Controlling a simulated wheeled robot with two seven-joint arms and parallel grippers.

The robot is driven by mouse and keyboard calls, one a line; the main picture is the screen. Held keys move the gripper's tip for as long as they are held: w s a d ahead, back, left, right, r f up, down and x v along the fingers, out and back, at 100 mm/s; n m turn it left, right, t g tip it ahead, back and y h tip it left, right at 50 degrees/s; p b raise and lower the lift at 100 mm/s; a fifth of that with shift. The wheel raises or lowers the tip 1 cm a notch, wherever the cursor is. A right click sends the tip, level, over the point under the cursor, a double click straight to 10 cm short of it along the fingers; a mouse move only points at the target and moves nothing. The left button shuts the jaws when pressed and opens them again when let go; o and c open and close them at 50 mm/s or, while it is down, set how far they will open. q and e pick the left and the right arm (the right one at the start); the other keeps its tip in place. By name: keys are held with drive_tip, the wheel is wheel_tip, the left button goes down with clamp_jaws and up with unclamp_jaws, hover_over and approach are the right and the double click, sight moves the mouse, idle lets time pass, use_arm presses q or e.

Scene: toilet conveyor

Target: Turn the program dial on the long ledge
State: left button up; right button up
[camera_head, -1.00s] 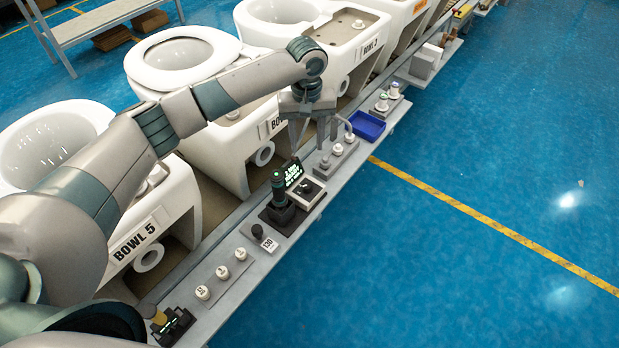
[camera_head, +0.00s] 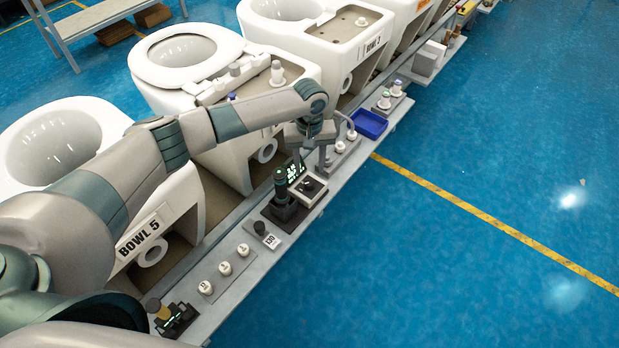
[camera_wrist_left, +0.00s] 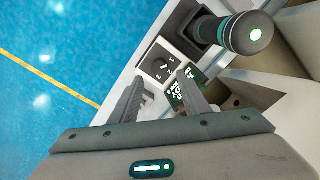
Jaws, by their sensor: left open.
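The program dial (camera_head: 307,185) is a small black knob on a pale square plate on the long grey ledge (camera_head: 234,286). In the left wrist view the dial (camera_wrist_left: 161,67) lies just beyond my fingertips, with marks around it. My left gripper (camera_head: 312,164) is above the ledge, close behind the dial, with its fingers pointing down. The left wrist view shows its two fingers (camera_wrist_left: 162,84) apart with nothing between them. I cannot tell whether a finger touches the panel. A small display with green text (camera_head: 293,171) stands beside the dial, partly behind a finger in the wrist view.
A dark joystick-like handle (camera_head: 281,186) with a green-lit top stands right beside the dial. White round buttons (camera_head: 225,268) and a 130 tag (camera_head: 271,241) lie nearer. A blue tray (camera_head: 370,124) is farther along. White toilet bowls (camera_head: 60,145) line the left; open floor lies right.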

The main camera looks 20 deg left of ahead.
sight(310, 182)
use_arm(q)
wheel_tip(310, 182, down, 7)
drive_tip(key=shift+f, duration=0.15)
use_arm(e)
drive_tip(key=shift+s+d+g, duration=0.15)
drive_tip(key=shift+s+d, duration=0.15)
drive_tip(key=shift+s, duration=0.2)
drive_tip(key=shift+s+d+g, duration=0.15)
drive_tip(key=shift+s+d, duration=0.1)
drive_tip(key=shift+s, duration=0.25)
use_arm(q)
drive_tip(key=c, duration=1.1)
use_arm(e)
drive_tip(key=shift+s, duration=0.1)
